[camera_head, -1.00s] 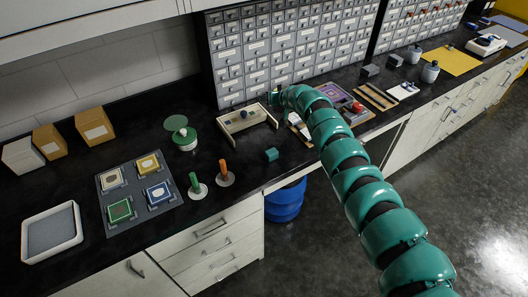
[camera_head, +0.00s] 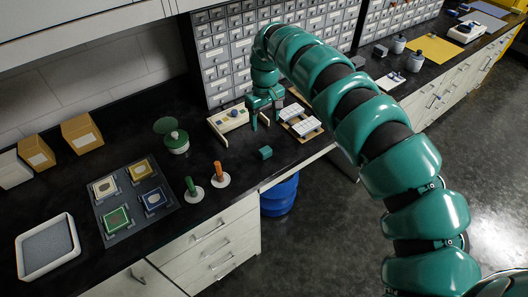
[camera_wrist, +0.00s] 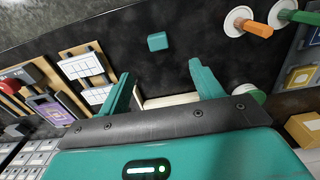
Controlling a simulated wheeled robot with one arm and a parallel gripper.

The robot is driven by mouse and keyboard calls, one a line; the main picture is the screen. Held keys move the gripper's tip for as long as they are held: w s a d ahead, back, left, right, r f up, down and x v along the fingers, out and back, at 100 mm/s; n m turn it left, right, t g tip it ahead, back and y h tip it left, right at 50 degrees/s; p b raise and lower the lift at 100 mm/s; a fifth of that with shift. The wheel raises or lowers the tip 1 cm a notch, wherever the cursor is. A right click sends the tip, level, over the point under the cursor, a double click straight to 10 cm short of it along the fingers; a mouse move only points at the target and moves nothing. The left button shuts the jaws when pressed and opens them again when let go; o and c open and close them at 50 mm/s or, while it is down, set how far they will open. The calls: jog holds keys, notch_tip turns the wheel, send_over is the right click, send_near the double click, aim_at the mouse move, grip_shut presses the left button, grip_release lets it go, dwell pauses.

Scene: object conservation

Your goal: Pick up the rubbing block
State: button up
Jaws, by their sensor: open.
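A small teal block (camera_head: 265,152), the likeliest rubbing block, rests on the black bench near its front edge. It also shows in the wrist view (camera_wrist: 157,41), beyond my fingertips and roughly midway between them. My gripper (camera_head: 265,122) points down behind the block, beside the cream wooden tray, in the head view. In the wrist view my gripper (camera_wrist: 160,72) has its two teal fingers wide apart with nothing between them. The block is apart from both fingers.
The cream tray (camera_head: 225,121) stands left of my gripper. A wooden rack with white pieces (camera_head: 304,127) is to the right. Green (camera_head: 192,188) and orange (camera_head: 218,173) handles stand upright on white discs at the front left. A round green-lidded pot (camera_head: 176,142) is further left.

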jog(key=b, duration=0.2)
send_over(265, 150)
jog(key=f, duration=0.8)
jog(key=shift+s+a+f, duration=0.1)
jog(key=shift+s+f, duration=0.1)
jog(key=shift+s, duration=0.1)
jog(key=shift+w+f+p, duration=0.1)
jog(key=shift+f+p, duration=0.2)
jog(key=shift+p, duration=0.25)
jog(key=shift+f+p, duration=0.3)
jog(key=shift+f, duration=0.6)
jog(key=shift+w+f+p, duration=0.2)
jog(key=shift+f+p, duration=0.4)
jog(key=shift+f, duration=0.35)
jog(key=shift+w+f+p, duration=0.15)
jog(key=shift+f+p, duration=0.4)
jog(key=shift+f, duration=1.05)
jog(key=shift+c, duration=0.3)
jog(key=c, duration=1)
